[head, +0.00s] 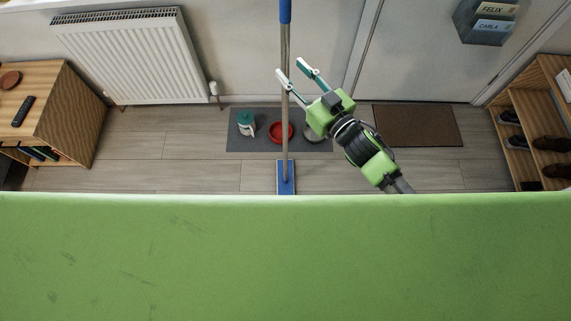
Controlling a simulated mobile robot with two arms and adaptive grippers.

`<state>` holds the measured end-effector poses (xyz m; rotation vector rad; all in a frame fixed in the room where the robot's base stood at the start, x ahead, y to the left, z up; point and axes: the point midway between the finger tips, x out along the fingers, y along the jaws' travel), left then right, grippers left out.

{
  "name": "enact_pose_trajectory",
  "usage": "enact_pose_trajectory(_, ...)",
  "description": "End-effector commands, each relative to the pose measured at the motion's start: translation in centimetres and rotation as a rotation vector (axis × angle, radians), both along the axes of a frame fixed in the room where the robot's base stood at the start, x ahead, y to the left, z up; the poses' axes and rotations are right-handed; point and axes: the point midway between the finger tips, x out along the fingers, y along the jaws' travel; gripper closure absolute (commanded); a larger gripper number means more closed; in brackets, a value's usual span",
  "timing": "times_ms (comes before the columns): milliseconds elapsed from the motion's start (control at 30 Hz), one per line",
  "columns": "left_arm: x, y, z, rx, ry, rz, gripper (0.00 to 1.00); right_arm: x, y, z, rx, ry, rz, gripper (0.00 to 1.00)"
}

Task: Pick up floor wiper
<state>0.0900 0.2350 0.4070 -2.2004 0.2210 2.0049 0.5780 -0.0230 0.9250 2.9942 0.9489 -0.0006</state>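The floor wiper stands upright in the middle of the head view. It has a long brown-grey handle (285,130) with a blue upper grip (285,11) and a flat blue head (286,178) low on the floor. My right gripper (295,73) is open, its two fingers apart, and points up and left. In the picture its left finger overlaps the handle; I cannot tell if they touch. My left gripper is not in view.
My green body fills the lower part. A grey mat (240,143) with a red bowl (281,132) lies behind the handle. A radiator (135,57) and wooden cabinet (75,125) stand left. A doormat (417,125) and shoe rack (545,120) are right.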

Motion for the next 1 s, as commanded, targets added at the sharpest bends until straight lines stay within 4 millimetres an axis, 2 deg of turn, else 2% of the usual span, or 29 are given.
enact_pose_trajectory(333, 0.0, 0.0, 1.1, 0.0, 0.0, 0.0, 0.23, 3.7, 2.0, 0.0, 0.003, -0.002, 0.001, 0.64)
enact_pose_trajectory(667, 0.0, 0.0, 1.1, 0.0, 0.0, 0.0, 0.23, 4.2, 2.4, -0.2, 0.001, 0.0, 0.001, 0.64)
enact_pose_trajectory(700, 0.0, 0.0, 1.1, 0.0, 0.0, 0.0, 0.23, 4.2, 2.4, -0.2, 0.001, 0.0, 0.001, 0.67)
enact_pose_trajectory(833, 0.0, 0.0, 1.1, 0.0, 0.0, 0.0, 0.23, 4.2, 2.3, -0.2, 0.001, -0.001, 0.0, 1.0)
enact_pose_trajectory(1000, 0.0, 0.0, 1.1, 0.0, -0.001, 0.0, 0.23, 4.3, 2.4, 0.0, 0.003, -0.005, 0.002, 1.0)
